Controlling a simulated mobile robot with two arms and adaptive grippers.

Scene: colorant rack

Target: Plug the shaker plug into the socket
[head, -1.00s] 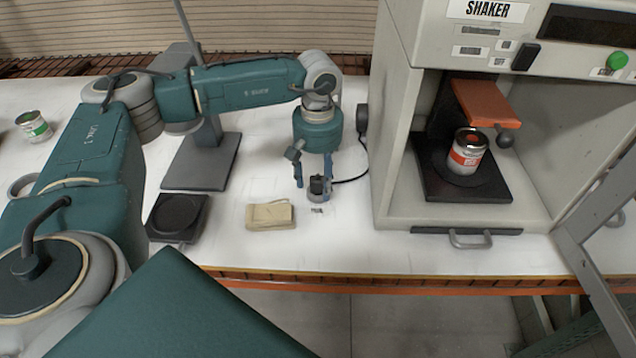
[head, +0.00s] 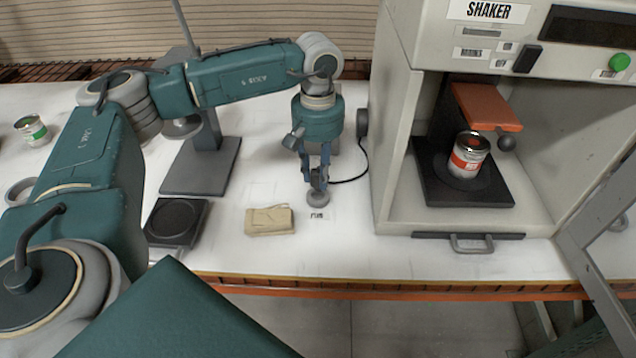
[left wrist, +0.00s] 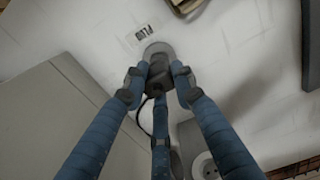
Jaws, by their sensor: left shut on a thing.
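My left gripper (head: 318,179) points down over the white table and is shut on the dark shaker plug (left wrist: 159,76). In the left wrist view the fingers (left wrist: 158,80) close around the plug from several sides. The plug is at a round grey base (head: 318,199) by a printed label; I cannot tell whether it is lifted clear. A black cable (head: 361,165) runs toward the shaker. A round pale socket (left wrist: 205,166) on a grey block shows at the bottom of the left wrist view. In the head view my gripper mostly hides that area. My right gripper is not in view.
The shaker (head: 393,150) stands right of the gripper with a red-labelled can (head: 468,160) inside. A tan folded cloth (head: 269,221), a black scale (head: 190,238) and a grey stand (head: 203,166) are to the left. The table's front edge is near.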

